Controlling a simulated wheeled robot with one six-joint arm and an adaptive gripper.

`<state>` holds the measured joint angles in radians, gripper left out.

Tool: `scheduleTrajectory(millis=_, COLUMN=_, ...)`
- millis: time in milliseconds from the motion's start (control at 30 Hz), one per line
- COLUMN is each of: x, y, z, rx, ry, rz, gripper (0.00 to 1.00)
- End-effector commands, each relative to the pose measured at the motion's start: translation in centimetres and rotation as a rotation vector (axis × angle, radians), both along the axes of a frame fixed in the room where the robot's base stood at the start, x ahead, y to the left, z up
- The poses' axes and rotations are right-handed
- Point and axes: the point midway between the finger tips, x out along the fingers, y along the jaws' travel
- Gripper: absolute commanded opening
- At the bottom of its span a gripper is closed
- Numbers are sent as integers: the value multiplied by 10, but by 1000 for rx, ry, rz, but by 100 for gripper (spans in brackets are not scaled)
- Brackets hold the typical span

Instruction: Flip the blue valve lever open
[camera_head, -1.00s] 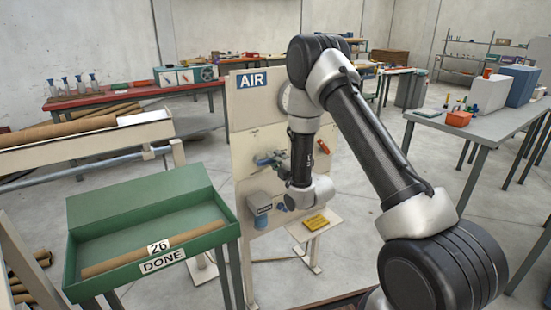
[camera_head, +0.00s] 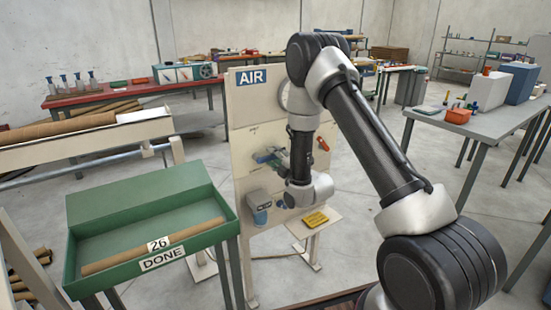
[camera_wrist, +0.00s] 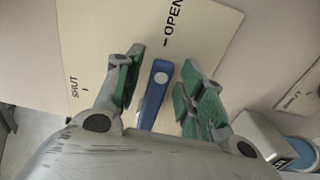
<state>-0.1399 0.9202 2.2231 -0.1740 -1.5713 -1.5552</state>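The blue valve lever (camera_wrist: 155,88) stands between my gripper's two green-padded fingers in the wrist view. Its free end points up toward the OPEN mark (camera_wrist: 173,22); the SHUT mark (camera_wrist: 75,87) is off to the left. My gripper (camera_wrist: 163,60) is open around the lever, with visible gaps on both sides. The lever's lower end is hidden near my gripper's body. In the head view, my gripper (camera_head: 270,157) is at the front of the cream AIR panel (camera_head: 245,115), and the lever is hard to make out there.
A red-orange handle (camera_head: 322,143) is on the panel right of my wrist. A grey box (camera_head: 257,201) and a yellow block (camera_head: 316,219) sit lower down. A green DONE tray (camera_head: 150,255) stands at the left; a grey table (camera_head: 480,122) is at the right.

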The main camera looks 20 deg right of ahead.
Motion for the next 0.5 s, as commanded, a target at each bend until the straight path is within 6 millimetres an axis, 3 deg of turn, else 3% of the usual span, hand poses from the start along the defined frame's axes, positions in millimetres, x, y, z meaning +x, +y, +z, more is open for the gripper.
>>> scheduleTrajectory(millis=167, x=-15, y=-5, z=-1, rx=0, ry=3, rz=0, gripper=39)
scheduleTrajectory(millis=500, x=-85, y=-29, z=-1, rx=-1, ry=5, rz=-2, gripper=39)
